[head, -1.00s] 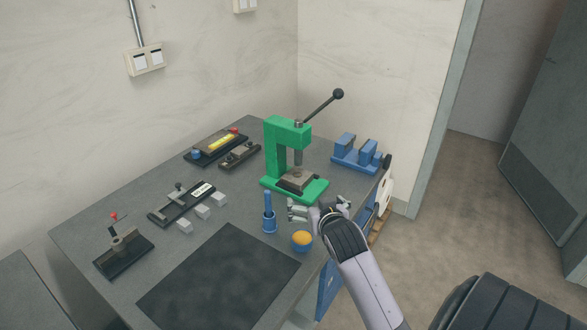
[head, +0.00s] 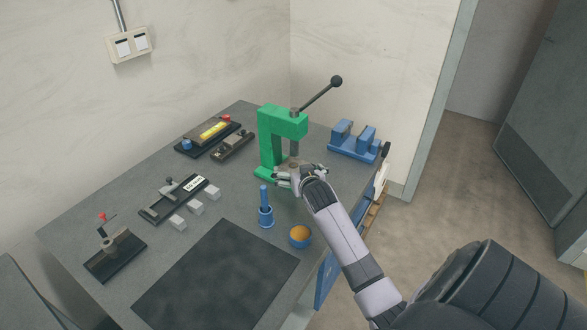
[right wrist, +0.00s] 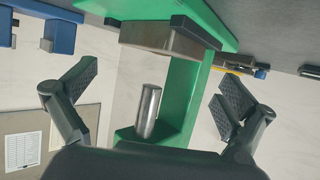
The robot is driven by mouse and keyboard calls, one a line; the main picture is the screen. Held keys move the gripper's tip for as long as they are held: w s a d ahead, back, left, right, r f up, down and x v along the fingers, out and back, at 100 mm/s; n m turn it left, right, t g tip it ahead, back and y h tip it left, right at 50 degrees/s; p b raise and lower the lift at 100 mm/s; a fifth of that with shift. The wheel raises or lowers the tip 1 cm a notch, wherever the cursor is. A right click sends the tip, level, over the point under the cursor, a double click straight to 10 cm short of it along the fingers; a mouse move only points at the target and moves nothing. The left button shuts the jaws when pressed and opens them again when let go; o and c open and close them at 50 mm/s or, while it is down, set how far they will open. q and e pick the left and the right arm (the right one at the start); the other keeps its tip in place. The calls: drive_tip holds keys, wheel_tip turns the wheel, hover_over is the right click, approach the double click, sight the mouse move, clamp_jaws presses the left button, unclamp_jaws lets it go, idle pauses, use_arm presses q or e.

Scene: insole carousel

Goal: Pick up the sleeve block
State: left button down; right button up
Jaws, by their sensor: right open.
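The metal block on the base of the green press (head: 268,140) looks like the sleeve block (head: 292,163). In the head view my right gripper partly hides it. In the right wrist view, which looks upside down, the block (right wrist: 160,40) sits against the green base at the top, with the press's steel ram (right wrist: 148,110) pointing at it. My right gripper (head: 300,173) is open at the front of the press. In the wrist view its fingers stand wide apart, and the block lies beyond them, between their lines. I see no contact. My left gripper is not in view.
A blue holder with a rod (head: 265,214) and a blue cup with orange contents (head: 300,236) stand in front of the press. A blue fixture (head: 355,142) stands to its right. Grey cubes (head: 196,208) and black fixtures lie left. A dark mat (head: 215,275) is bare.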

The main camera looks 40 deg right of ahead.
sight(292, 162)
drive_tip(key=shift+w+d+f, duration=0.2)
drive_tip(key=shift+w+d, duration=0.05)
drive_tip(key=shift+w, duration=0.3)
drive_tip(key=shift+w+d, duration=0.2)
drive_tip(key=shift+w, duration=0.1)
drive_tip(key=p+x, duration=0.1)
drive_tip(key=x, duration=0.2)
drive_tip(key=shift+w+r, duration=0.1)
drive_tip(key=shift+w+d+f, duration=0.3)
drive_tip(key=shift+w+f, duration=0.05)
drive_tip(key=shift+w, duration=0.25)
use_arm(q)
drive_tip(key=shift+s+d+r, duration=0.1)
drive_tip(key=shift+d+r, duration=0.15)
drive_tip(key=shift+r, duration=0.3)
use_arm(e)
drive_tip(key=c, duration=1.5)
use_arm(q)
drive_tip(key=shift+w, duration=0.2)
use_arm(e)
drive_tip(key=shift+r, duration=0.25)
drive_tip(key=shift+c, duration=0.4)
